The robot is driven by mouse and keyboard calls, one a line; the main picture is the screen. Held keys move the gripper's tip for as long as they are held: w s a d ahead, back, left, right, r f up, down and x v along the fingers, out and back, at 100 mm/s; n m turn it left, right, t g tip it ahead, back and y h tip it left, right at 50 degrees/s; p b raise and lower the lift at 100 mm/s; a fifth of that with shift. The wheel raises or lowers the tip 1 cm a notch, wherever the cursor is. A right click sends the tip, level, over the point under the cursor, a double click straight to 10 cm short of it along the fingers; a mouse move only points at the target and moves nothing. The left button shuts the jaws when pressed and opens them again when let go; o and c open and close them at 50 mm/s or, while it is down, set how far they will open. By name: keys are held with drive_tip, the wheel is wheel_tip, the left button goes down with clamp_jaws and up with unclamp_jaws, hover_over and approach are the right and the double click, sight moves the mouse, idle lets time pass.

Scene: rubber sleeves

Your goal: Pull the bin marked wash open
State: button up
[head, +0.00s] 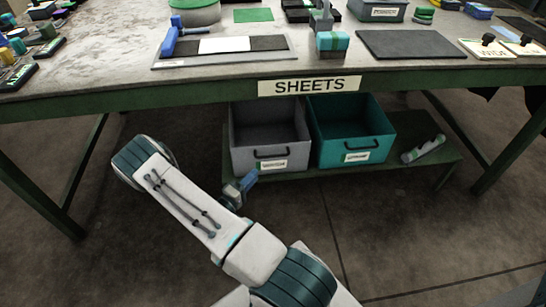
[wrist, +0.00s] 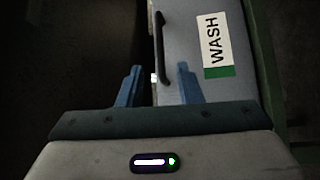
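The bin marked WASH shows in the wrist view as a grey-blue front panel (wrist: 190,30) with a white label (wrist: 214,40) and green strip. Its black bar handle (wrist: 160,40) stands along the panel's left edge there. In the head view a grey bin (head: 240,150) sits on the low shelf; its label is too small to read. My gripper (head: 240,188) is just in front of this bin's lower left. In the wrist view my gripper (wrist: 159,72) has its blue fingers apart, with the handle lined up between them. Whether the fingertips reach the handle's depth I cannot tell.
A teal bin (head: 352,128) stands right beside the grey one. A grey and green tool-like object (head: 424,149) lies on the shelf (head: 400,172) to the right. The worktable (head: 110,45) with its SHEETS sign (head: 308,86) overhangs the bins. The floor in front is clear.

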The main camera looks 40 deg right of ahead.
sight(273, 156)
drive_tip(key=b+x, duration=0.2)
drive_tip(key=x, duration=0.9)
drive_tip(key=shift+d, duration=0.3)
drive_tip(key=shift+c, duration=0.3)
clamp_jaws()
drive_tip(key=shift+d, duration=0.1)
